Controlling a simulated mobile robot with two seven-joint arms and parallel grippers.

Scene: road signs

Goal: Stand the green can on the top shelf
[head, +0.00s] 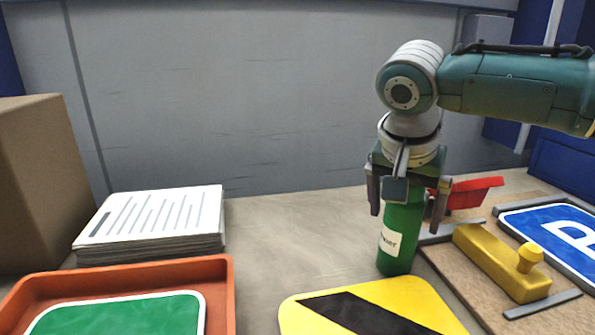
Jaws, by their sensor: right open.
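The green can (401,238) stands upright on the grey worktop, right of centre, with a white label on its front. My right gripper (408,208) points down over the can from above. Its fingers are open and lie on either side of the can's upper part. I cannot tell if a finger touches it. The can's top is hidden behind the gripper. No shelf is clearly in view. My left gripper is not in view.
A yellow and black sign (441,309) lies just in front of the can. An orange tray (222,285), a paper stack (150,222) and a cardboard box (40,185) are at left.

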